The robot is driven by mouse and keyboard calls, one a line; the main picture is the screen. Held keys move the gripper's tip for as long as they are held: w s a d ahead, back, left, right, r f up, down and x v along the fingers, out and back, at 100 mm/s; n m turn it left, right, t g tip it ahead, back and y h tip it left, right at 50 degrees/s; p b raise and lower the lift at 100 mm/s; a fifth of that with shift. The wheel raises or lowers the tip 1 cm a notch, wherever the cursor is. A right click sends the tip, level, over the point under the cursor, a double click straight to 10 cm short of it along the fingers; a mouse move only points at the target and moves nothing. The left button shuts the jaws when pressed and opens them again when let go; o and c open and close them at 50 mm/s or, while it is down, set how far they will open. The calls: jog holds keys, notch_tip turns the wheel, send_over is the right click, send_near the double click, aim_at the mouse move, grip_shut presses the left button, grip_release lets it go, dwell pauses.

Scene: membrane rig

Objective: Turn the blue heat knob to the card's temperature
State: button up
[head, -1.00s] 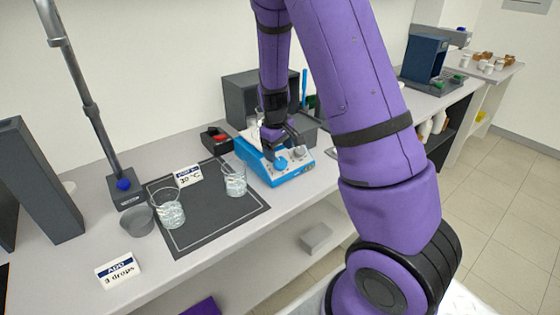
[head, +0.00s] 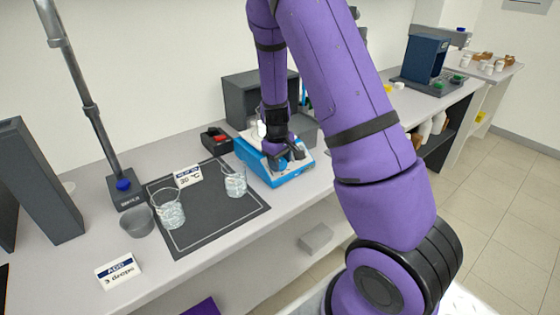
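The blue hotplate (head: 278,180) stands on the bench right of the dark mat. My gripper (head: 284,160) points down over its front control panel, with dark fingertips at the knobs. The blue heat knob is mostly or wholly hidden behind the fingers. I cannot tell whether they are closed on it or only beside it. The white temperature card (head: 188,176) stands at the back of the mat. It reads a number in °C, which looks like 20 or 30; the first digit is blurred.
Two glass beakers with clear contents, a left one (head: 171,212) and a right one (head: 235,183), stand on the mat (head: 210,222). A grey bowl (head: 137,221), a drops card (head: 118,271) and a stand (head: 126,192) are at left. A black-and-red device (head: 216,141) sits behind.

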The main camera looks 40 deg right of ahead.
jog(key=shift+d+m, duration=0.1)
jog(key=shift+m, duration=0.2)
jog(key=shift+d+m+y, duration=0.15)
jog(key=shift+m+y, duration=0.85)
jog(key=shift+m, duration=0.2)
jog(key=shift+d+m+t+y, duration=0.1)
jog(key=shift+m+t+y, duration=0.2)
jog(key=shift+m+y, duration=1.45)
jog(key=shift+m+h, duration=0.35)
jog(key=shift+m, duration=0.1)
jog(key=o, duration=0.9)
jog(key=shift+o, duration=0.2)
jog(key=v, duration=1)
jog(key=shift+r, duration=0.35)
jog(key=shift+s+d, duration=0.1)
